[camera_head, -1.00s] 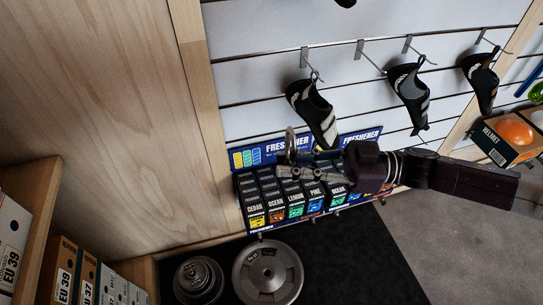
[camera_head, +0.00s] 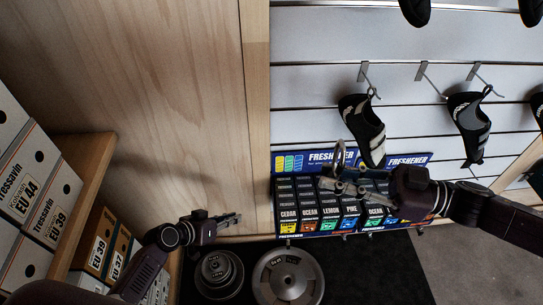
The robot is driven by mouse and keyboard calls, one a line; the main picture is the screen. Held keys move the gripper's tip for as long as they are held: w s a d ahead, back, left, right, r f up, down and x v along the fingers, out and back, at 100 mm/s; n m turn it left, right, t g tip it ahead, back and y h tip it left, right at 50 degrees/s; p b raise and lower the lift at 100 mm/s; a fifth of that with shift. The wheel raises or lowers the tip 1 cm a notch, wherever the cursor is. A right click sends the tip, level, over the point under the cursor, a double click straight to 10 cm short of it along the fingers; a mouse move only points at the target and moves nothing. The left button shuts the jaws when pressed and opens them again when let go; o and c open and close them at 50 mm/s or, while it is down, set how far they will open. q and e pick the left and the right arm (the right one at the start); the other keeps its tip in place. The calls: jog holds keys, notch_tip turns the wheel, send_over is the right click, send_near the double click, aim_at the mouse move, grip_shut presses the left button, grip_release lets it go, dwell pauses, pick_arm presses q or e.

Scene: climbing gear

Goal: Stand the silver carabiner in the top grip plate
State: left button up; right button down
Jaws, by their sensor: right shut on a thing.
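My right gripper (camera_head: 343,184) is shut on the silver carabiner (camera_head: 340,154), a thin metal loop standing up from its fingertips, in front of the freshener display. My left gripper (camera_head: 236,219) is at lower left, empty, above a stack of grey plates; its small fingers do not show clearly whether it is open. The stack of round grey plates (camera_head: 219,274) lies on the dark mat, smaller plates on top. A larger grey plate (camera_head: 288,278) with a centre hole lies to its right. The carabiner is well above and apart from both.
A freshener display (camera_head: 300,163) with several small boxes stands behind the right gripper. Climbing shoes (camera_head: 362,128) hang on hooks along the white slat wall. Shoe boxes (camera_head: 50,225) fill shelves at left beside a wooden panel (camera_head: 165,110). The dark mat (camera_head: 375,275) is bare at right.

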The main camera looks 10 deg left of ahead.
pick_arm(q)
jog(key=w+d+r+m+t+h, duration=0.1)
jog(key=d+r+m+h, duration=0.2)
jog(key=r, duration=0.9)
jog(key=w+d+r+m+h, duration=0.1)
jog(key=d+r+m+h, duration=0.3)
jog(key=r, duration=0.8)
jog(key=m+g+h, duration=0.3)
jog(key=m+h, duration=0.1)
send_near(334, 159)
jog(key=a+r, duration=0.1)
jog(key=x, duration=1.1)
jog(key=shift+w+d+r, duration=0.15)
jog(key=shift+c, duration=0.4)
grip_shut()
